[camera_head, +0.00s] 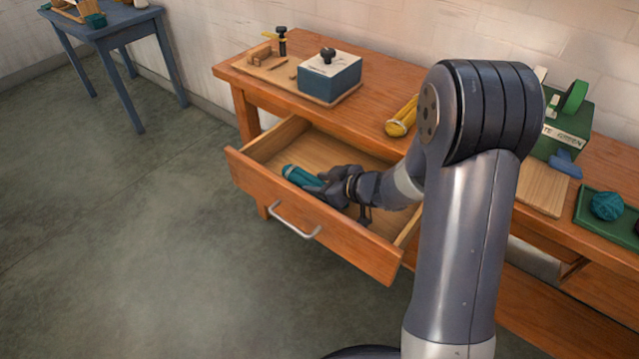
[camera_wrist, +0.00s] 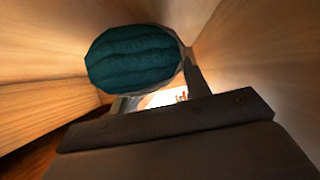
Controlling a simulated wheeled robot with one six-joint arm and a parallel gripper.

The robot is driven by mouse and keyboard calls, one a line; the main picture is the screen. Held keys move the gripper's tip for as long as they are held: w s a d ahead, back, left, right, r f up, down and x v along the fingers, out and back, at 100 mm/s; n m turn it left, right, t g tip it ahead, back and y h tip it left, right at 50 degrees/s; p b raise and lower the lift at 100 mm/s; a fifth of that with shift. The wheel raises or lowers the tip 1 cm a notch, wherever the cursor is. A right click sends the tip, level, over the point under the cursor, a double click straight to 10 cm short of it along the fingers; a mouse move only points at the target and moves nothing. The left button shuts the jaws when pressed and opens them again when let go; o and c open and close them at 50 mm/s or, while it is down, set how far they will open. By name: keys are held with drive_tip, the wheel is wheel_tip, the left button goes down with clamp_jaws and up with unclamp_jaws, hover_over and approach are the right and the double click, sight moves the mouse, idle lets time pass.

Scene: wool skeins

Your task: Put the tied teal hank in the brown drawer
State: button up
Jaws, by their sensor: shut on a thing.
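The teal hank (camera_head: 301,176) is inside the open brown drawer (camera_head: 310,226), toward its left part. My gripper (camera_head: 322,186) reaches down into the drawer and is shut on the hank. In the wrist view the hank (camera_wrist: 133,57) shows end-on as a ribbed teal mass, with the drawer's wooden walls around it. Its tie is hidden. I cannot tell whether the hank touches the drawer's bottom.
On the bench top (camera_head: 290,92) stand a blue box with a white lid (camera_head: 330,75), a yellow skein (camera_head: 402,116) and a green box (camera_head: 570,118). A green tray (camera_head: 590,222) holds a teal ball (camera_head: 607,205). A blue table (camera_head: 112,30) stands far left. The floor in front is clear.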

drive_tip(key=shift+f, duration=0.6)
drive_tip(key=o, duration=1)
drive_tip(key=shift+r, duration=0.25)
drive_tip(key=p+v, duration=0.1)
drive_tip(key=v, duration=0.2)
drive_tip(key=p+v, duration=0.1)
drive_tip(key=v, duration=0.3)
drive_tip(key=shift+w+r, duration=0.1)
drive_tip(key=shift+r, duration=0.3)
drive_tip(key=shift+s+d+r, duration=0.1)
drive_tip(key=shift+s+d, duration=0.15)
drive_tip(key=shift+a, duration=0.1)
